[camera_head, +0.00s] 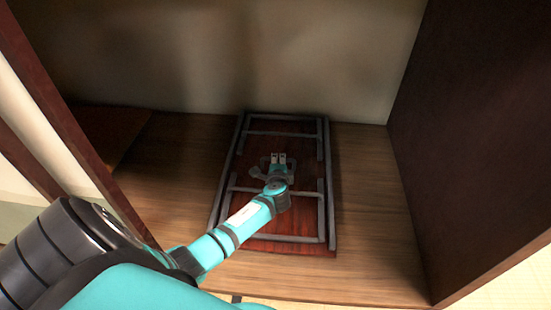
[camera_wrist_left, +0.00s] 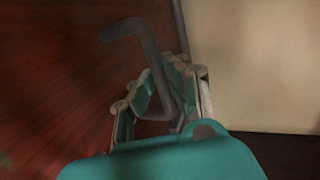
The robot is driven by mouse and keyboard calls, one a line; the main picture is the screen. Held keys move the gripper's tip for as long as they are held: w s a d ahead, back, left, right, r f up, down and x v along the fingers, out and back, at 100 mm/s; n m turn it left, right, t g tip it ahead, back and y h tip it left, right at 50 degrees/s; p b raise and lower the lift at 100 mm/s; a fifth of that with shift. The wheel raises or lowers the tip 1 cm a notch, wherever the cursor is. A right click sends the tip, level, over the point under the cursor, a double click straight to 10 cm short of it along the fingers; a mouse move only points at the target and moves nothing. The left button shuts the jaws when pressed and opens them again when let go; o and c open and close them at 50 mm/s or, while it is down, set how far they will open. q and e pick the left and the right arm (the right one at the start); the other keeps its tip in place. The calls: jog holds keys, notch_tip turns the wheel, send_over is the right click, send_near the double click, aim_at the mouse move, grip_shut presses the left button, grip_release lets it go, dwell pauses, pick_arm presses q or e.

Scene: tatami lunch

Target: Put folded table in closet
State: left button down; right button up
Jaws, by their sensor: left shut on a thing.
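The folded table (camera_head: 300,222) is a dark red-brown panel with grey folded legs along its edges. It is inside the closet, over the wooden closet floor (camera_head: 372,210), with its underside towards me and its far end by the back wall. I cannot tell whether it lies fully flat or is slightly raised. My left gripper (camera_head: 278,158) is over the middle of the table and shut on part of its grey metal frame. In the left wrist view, a bent grey bar (camera_wrist_left: 135,27) runs between the fingers (camera_wrist_left: 163,95), beside the red-brown panel (camera_wrist_left: 60,80). My right gripper is out of view.
The closet has a pale back wall (camera_head: 330,60) and a dark right side wall (camera_head: 470,140). A dark wooden post (camera_head: 50,100) stands at the left opening. Bare floor shows on both sides of the table.

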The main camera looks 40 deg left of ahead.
pick_arm(q)
jog(key=shift+w+r, duration=0.1)
jog(key=shift+w, duration=0.15)
jog(key=c, duration=1.8)
grip_release()
jog(key=shift+s+f, duration=0.2)
jog(key=shift+f, duration=0.1)
jog(key=o, duration=0.4)
jog(key=shift+r, duration=0.1)
